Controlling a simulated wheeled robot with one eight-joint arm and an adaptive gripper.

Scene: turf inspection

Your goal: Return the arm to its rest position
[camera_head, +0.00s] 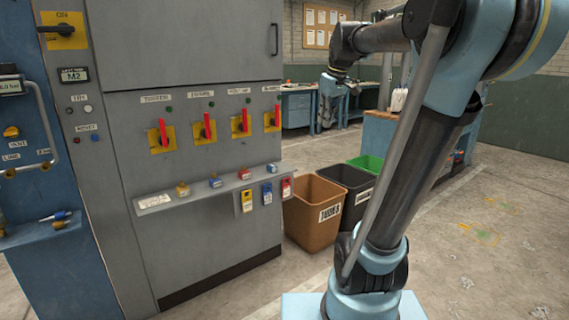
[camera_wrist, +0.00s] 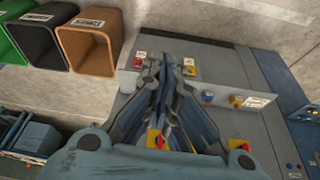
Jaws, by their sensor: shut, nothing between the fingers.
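My arm rises from its light-blue base at the lower right of the head view, bends at the top right and reaches back toward the middle. My gripper (camera_head: 327,122) hangs small and far off at its end, beyond the right side of the grey cabinet (camera_head: 215,110). In the wrist view my gripper (camera_wrist: 162,66) points toward the cabinet, which appears turned over there. Its fingers come together at the tips and hold nothing. No contact with the cabinet can be made out.
The cabinet has several red-handled switches (camera_head: 207,127) above a ledge (camera_head: 210,190) with padlocks and tags. Brown (camera_head: 312,212), black (camera_head: 350,190) and green (camera_head: 367,163) bins stand to its right. A blue workbench (camera_head: 379,132) is behind my arm.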

